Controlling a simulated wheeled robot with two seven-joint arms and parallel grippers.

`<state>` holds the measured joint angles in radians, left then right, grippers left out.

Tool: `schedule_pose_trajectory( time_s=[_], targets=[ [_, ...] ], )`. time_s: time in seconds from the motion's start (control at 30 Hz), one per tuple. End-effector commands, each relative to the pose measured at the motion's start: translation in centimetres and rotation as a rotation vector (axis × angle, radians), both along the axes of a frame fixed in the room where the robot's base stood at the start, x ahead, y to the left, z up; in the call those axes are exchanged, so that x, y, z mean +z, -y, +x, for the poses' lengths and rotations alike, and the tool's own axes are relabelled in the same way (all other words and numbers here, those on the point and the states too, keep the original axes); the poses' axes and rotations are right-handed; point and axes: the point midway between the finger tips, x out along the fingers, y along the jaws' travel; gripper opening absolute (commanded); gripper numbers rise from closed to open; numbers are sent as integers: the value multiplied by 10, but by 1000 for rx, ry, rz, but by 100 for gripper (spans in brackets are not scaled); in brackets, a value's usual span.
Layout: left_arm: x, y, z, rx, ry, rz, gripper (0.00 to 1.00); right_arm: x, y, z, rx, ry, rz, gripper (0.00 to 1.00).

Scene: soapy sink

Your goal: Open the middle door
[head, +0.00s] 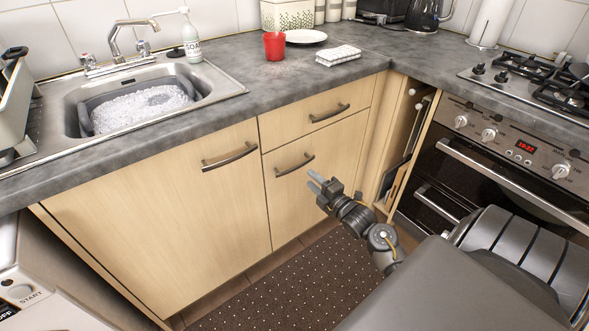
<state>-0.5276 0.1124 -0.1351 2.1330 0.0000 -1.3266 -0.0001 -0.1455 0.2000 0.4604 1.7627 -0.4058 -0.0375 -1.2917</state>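The middle door (310,205) is a light wood cabinet door below a drawer (318,107), and it looks shut. Its dark bar handle (294,164) runs along the top of the door. My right gripper (312,181) is just to the right of and below this handle in the picture, its fingers pointing up and left. The two pale fingertips are apart with nothing between them. I see no contact with the handle, but the exact depth gap is hard to tell. My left gripper is not in view.
A larger door (160,215) with its own handle (229,157) is at left, under the sink (150,95). An open narrow cubby (405,140) and the oven (500,165) are at right. A dotted mat (290,285) covers the floor in front.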

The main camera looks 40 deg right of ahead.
Motion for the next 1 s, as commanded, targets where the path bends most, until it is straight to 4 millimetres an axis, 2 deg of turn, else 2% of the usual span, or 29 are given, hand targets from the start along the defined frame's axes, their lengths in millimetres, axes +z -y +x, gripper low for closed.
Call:
schedule_pose_trajectory(
  time_s=[0.2,0.43,0.6,0.87,1.0],
  targets=[
    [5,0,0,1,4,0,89,0,1,43,-1,2,3,36],
    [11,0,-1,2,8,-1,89,-1,1,76,0,1,4,36],
    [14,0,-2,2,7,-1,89,0,1,86,0,0,2,36],
    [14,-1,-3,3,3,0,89,-1,1,87,0,0,2,36],
    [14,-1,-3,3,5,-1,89,-1,1,87,0,0,2,21]
  ],
)
